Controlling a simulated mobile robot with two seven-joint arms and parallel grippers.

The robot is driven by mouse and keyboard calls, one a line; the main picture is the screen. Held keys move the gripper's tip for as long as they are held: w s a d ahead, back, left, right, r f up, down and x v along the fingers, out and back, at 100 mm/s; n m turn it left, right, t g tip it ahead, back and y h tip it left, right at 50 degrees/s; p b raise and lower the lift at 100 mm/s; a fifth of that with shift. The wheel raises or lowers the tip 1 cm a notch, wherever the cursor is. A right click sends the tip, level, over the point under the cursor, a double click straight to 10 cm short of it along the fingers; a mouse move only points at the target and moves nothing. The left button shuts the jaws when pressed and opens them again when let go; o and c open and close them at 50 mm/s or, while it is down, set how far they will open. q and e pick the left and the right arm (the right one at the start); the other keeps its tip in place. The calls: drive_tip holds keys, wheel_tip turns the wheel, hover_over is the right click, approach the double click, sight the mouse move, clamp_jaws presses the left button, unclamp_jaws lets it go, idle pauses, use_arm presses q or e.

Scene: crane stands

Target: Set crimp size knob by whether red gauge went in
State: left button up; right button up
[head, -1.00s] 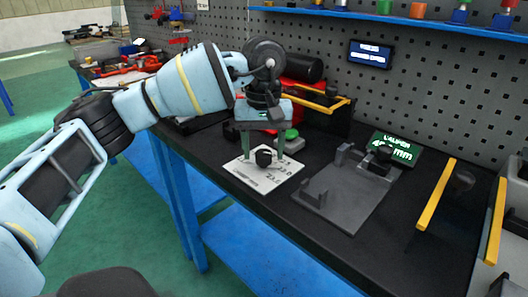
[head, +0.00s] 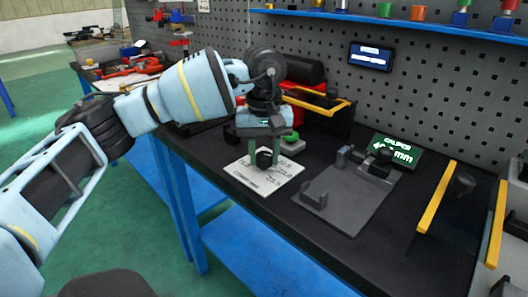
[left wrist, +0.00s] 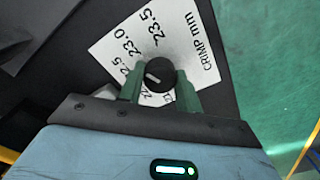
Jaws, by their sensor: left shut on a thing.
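A round black knob (left wrist: 158,74) with a light pointer line stands on a white plate marked CRIMP mm (left wrist: 204,62), with 23.0 and 23.5 readable and other marks partly hidden. The plate (head: 283,179) lies on the black bench. My left gripper (head: 264,160) points down over it, its green fingers on either side of the knob, shut on it; the fingers also flank the knob in the left wrist view (left wrist: 158,85). The green caliper display (head: 395,152) reads in mm, its number partly hidden. No red gauge can be made out. My right gripper is not in view.
A grey fixture plate (head: 345,195) with upright blocks lies right of the knob plate. A green button (head: 291,137) sits behind it. Yellow-edged rails (head: 436,198) stand at the right. A small blue screen (head: 370,56) hangs on the pegboard.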

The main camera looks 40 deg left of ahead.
use_arm(q)
drive_tip(key=shift+r+n+p, duration=0.15)
drive_tip(key=shift+n+p, duration=0.55)
drive_tip(key=shift+p, duration=0.15)
drive_tip(key=shift+n+p, duration=0.8)
drive_tip(key=shift+p, duration=0.05)
drive_tip(key=shift+r+n+p, duration=0.1)
drive_tip(key=shift+n+p, duration=0.8)
drive_tip(key=n+p, duration=0.3)
drive_tip(key=shift+n, duration=0.3)
drive_tip(key=n+p, duration=0.2)
drive_tip(key=shift+n, duration=0.3)
drive_tip(key=n+p, duration=0.2)
drive_tip(key=n, duration=0.1)
drive_tip(key=shift+n, duration=0.3)
drive_tip(key=shift+n+p, duration=1)
drive_tip(key=shift+n, duration=0.5)
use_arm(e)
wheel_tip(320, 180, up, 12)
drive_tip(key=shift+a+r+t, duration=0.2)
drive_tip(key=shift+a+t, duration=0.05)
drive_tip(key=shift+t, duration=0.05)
